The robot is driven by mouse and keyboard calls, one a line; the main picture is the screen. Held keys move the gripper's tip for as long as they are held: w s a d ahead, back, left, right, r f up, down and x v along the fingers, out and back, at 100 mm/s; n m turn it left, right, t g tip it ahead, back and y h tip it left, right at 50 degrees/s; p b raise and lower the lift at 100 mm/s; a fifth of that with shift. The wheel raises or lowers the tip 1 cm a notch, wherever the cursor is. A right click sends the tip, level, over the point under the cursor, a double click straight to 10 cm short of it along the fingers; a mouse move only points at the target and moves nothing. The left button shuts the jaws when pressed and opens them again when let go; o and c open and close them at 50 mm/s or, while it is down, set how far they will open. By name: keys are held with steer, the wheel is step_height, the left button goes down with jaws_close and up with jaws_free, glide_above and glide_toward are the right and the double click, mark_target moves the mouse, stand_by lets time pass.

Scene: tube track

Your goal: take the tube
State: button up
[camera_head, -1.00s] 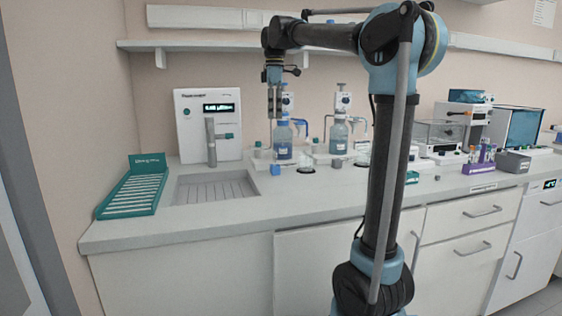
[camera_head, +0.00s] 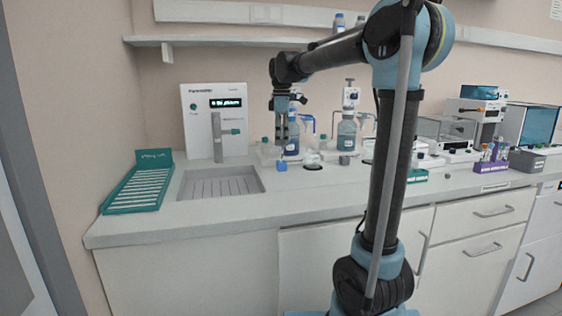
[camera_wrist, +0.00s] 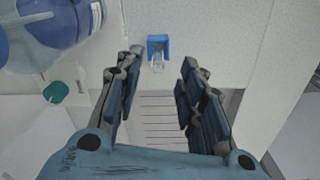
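In the wrist view, a small blue piece with a clear, tube-like part (camera_wrist: 157,66) shows ahead of my fingertips, roughly between them. I cannot tell for sure that it is the tube. A small blue piece (camera_head: 281,165) also shows on the counter in the head view, just below my gripper (camera_head: 281,146). In the wrist view my gripper (camera_wrist: 162,62) is open, its two dark fingers wide apart with nothing between them. It points down at the counter near the sink.
A blue-labelled bottle (camera_head: 292,138) stands close to my gripper, and another bottle (camera_head: 347,132) is to its right. A sink (camera_head: 220,183), a teal rack (camera_head: 138,185) and a white machine (camera_head: 214,120) lie left. A purple tube rack (camera_head: 490,166) stands far right.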

mark_target(282, 150)
steer(key=shift+w+f, duration=0.2)
steer(key=shift+f, duration=2.6)
jaws_close()
